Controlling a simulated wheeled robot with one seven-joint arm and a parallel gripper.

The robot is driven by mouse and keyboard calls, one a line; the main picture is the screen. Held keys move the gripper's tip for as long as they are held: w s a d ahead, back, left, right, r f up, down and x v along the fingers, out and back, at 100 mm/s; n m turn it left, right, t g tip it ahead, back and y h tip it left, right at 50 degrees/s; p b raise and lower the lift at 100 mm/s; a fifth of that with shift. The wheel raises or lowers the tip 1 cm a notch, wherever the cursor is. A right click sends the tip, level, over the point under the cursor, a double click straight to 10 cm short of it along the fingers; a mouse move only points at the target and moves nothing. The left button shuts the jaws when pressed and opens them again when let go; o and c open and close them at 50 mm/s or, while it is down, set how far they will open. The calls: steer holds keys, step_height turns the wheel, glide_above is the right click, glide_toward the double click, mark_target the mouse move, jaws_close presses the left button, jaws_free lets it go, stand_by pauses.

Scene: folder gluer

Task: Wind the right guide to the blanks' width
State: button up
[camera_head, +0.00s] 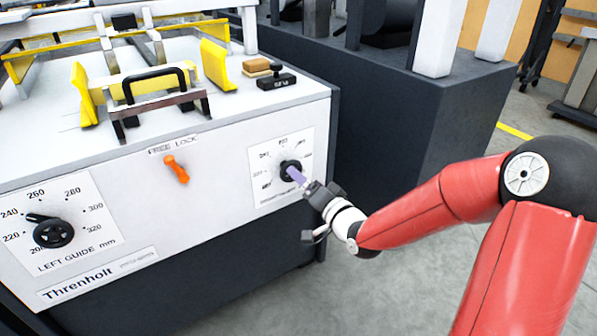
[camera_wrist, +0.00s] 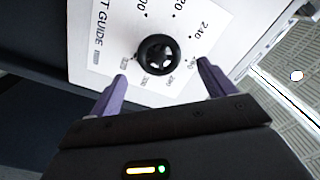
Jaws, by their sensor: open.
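The right guide's black knob (camera_head: 291,169) sits on a white dial plate (camera_head: 265,160) at the right of the machine's front panel. In the wrist view the round knob (camera_wrist: 158,55) is centred ahead of my gripper, and its printed plate (camera_wrist: 110,40) shows "GUIDE" and numbers. I cannot tell its setting. My gripper (camera_head: 299,178) is open, with purple fingertips on either side of and close to the knob; contact cannot be told. On top, a yellow right-hand guide (camera_head: 215,66) and a yellow left-hand guide (camera_head: 84,95) stand apart.
The left guide knob (camera_head: 54,234) is at the panel's left. An orange lever (camera_head: 177,169) sits below the "FREE LOCK" label. A stamp (camera_head: 276,79) and a tan block (camera_head: 256,67) rest on top. A dark machine body (camera_head: 400,110) stands behind; floor is open in front.

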mark_target(292, 181)
steer(key=x, duration=0.6)
steer(key=shift+w+a, duration=0.2)
steer(key=c, duration=1)
